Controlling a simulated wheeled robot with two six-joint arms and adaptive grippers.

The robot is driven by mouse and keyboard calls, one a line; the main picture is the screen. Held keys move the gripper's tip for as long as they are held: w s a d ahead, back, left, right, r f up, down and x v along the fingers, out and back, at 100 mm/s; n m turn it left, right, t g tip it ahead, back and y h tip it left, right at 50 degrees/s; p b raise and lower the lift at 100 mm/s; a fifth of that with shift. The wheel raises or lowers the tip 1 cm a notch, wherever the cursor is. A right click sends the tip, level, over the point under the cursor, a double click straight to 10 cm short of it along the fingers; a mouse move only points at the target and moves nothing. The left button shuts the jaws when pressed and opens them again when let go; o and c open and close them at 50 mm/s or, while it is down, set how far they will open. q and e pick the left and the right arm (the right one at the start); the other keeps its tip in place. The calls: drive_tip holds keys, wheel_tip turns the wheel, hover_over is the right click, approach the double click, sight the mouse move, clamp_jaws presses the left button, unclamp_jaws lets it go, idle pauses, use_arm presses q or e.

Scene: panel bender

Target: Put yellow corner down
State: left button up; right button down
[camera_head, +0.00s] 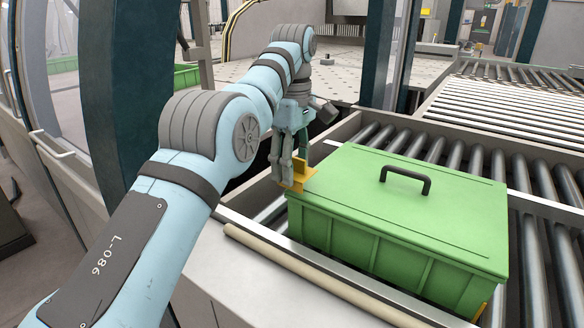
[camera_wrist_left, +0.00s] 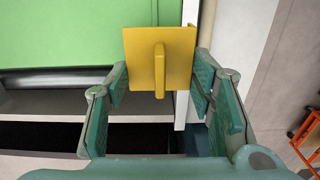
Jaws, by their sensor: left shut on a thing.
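In the left wrist view the yellow corner (camera_wrist_left: 175,57) shows as a flat plate with a raised rib between the fingers. My left gripper (camera_head: 287,180) is shut on the yellow corner, and its fingers (camera_wrist_left: 160,85) stand on both sides of the rib. The green box (camera_head: 440,197) has a black handle and sits on the rollers; its edge (camera_wrist_left: 75,35) also shows beside the plate. Whether the corner touches the box is hard to tell. My right gripper is not in view.
Another yellow corner piece (camera_head: 480,312) shows at the box's front right lower corner. The roller conveyor (camera_head: 546,245) has a metal side rail along the left. A second roller conveyor (camera_head: 520,105) lies behind. A dark post (camera_head: 380,55) stands behind the box.

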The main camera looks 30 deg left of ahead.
use_arm(q)
drive_tip(key=shift+f+b, duration=0.5)
drive_tip(key=shift+f, duration=0.1)
drive_tip(key=o, duration=0.9)
drive_tip(key=shift+o, duration=0.2)
wheel_tip(320, 180, up, 13)
drive_tip(key=p, duration=1.3)
drive_tip(key=shift+r, duration=0.1)
drive_tip(key=shift+a, duration=0.1)
